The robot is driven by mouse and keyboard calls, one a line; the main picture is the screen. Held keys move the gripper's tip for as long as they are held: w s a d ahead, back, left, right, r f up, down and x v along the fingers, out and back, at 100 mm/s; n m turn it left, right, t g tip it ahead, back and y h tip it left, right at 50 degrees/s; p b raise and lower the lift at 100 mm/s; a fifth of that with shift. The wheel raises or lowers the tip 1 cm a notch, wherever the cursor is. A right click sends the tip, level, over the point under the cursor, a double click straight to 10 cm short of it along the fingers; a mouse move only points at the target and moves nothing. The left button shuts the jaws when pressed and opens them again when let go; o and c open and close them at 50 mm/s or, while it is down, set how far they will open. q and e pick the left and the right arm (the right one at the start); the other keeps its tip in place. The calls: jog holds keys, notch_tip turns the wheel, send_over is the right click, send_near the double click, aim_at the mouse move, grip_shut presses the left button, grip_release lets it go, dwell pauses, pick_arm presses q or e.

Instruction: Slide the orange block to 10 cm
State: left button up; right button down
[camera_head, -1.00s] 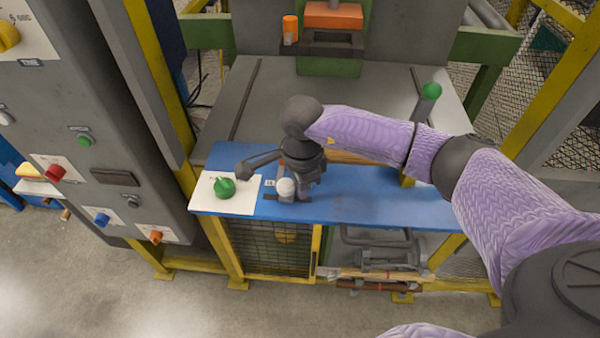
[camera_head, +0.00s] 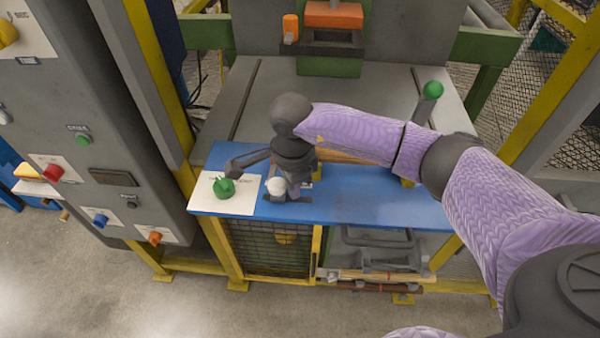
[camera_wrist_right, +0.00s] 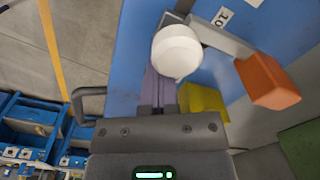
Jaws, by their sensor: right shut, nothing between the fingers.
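An orange block (camera_wrist_right: 266,82) sits at the end of a grey bar (camera_wrist_right: 218,38) in the right wrist view, close to a white label reading 10 (camera_wrist_right: 220,17). I cannot make the block out in the head view, where my right arm covers that area. A white round knob (camera_head: 275,186) stands at the left of my right gripper (camera_head: 296,190), low over the blue bench top. In the wrist view the knob (camera_wrist_right: 176,52) covers part of my fingers (camera_wrist_right: 160,88). My right gripper is shut and empty. My left gripper is not in view.
A green knob (camera_head: 224,187) on a white plate (camera_head: 240,203) lies just left of my right gripper. A control panel (camera_head: 90,100) stands at the left. A green-tipped lever (camera_head: 431,95) rises at the right. The blue bench top (camera_head: 385,198) is clear right of the gripper.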

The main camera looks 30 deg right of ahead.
jog(key=shift+w+a, duration=0.1)
jog(key=shift+a, duration=0.05)
jog(key=shift+w+a, duration=0.1)
jog(key=shift+a, duration=0.1)
jog(key=shift+d+r+p, duration=0.15)
jog(key=shift+r+p, duration=0.35)
jog(key=shift+r, duration=0.3)
jog(key=shift+r+p, duration=0.55)
jog(key=shift+r, duration=0.2)
jog(key=shift+s+d+r+p, duration=0.1)
jog(key=shift+d+r+p, duration=0.05)
jog(key=shift+r+p, duration=0.35)
jog(key=shift+s+d+r+p, duration=0.1)
jog(key=shift+r+p, duration=0.25)
jog(key=shift+r, duration=0.15)
jog(key=shift+s+d+r+p, duration=0.1)
jog(key=shift+d+r+p, duration=0.05)
jog(key=shift+r+p, duration=0.7)
